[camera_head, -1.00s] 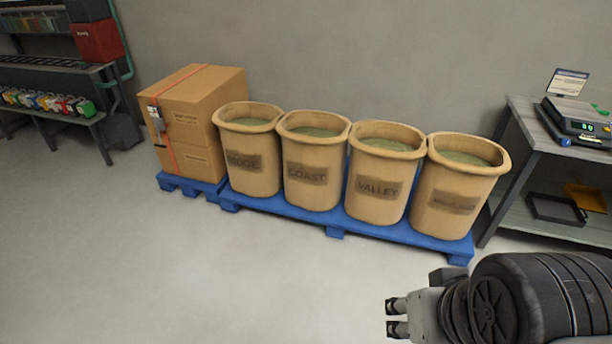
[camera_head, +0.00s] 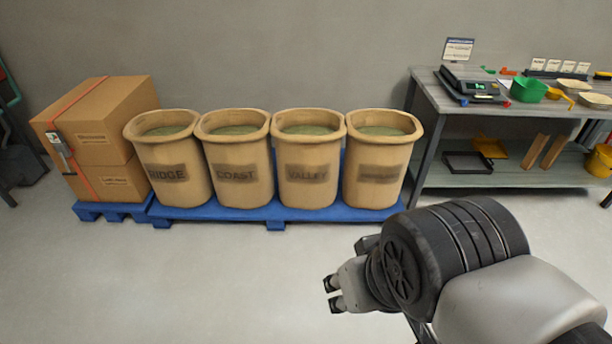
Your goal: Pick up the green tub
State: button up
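The green tub (camera_head: 528,90) stands on the grey workbench (camera_head: 437,94) at the upper right, just right of the scale. It looks like an open bowl-shaped container. My gripper (camera_head: 334,294) is at the lower middle, pointing left over the open floor, far from the tub. Its two dark fingertips are apart with nothing between them.
A scale (camera_head: 472,86) and a yellow scoop (camera_head: 566,88) flank the tub. A yellow bucket (camera_head: 600,160) is below right. The foreground floor is clear.

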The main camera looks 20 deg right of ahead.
aim_at(523, 89)
jog(key=z, duration=1.7)
jog(key=i+z, duration=0.3)
jog(key=i, duration=2.1)
jog(key=i+l+u, duration=0.15)
jog(key=i, duration=0.4)
jog(key=i+l, duration=0.1)
jog(key=i, duration=0.5)
jog(key=i+l+u, duration=0.15)
jog(key=i, duration=0.4)
jog(key=i+u, duration=0.3)
jog(key=u, duration=0.15)
jog(key=i+l+u, duration=0.2)
jog(key=u, duration=0.2)
jog(key=i+l+u, duration=0.25)
jog(key=u, duration=0.2)
jog(key=i+l+u, duration=0.3)
jog(key=u, duration=0.15)
